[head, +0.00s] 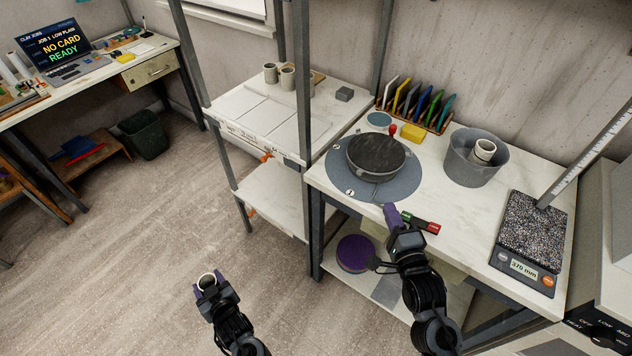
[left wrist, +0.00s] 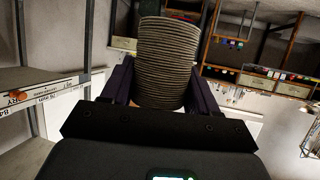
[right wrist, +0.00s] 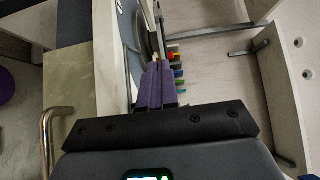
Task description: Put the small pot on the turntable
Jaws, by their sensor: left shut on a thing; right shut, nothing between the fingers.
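The small pot (left wrist: 166,62) is a ribbed, grey-beige cylinder. My left gripper (head: 208,285) is shut on it and holds it above the open floor, left of the table and shelf. In the head view the pot's pale rim (head: 207,279) shows between the fingers. The turntable (head: 377,155) is a dark round disc on a grey round mat on the table, away from the left gripper. No pot stands on it. My right gripper (head: 391,212) is shut and empty over the table's front edge, just in front of the mat; its purple fingers touch each other in the right wrist view (right wrist: 157,85).
A red-topped knob (head: 393,130) stands behind the turntable. A grey bucket (head: 476,158) with a pot in it and a scale (head: 532,235) are to the right. A red-green object (head: 420,222) lies beside the right gripper.

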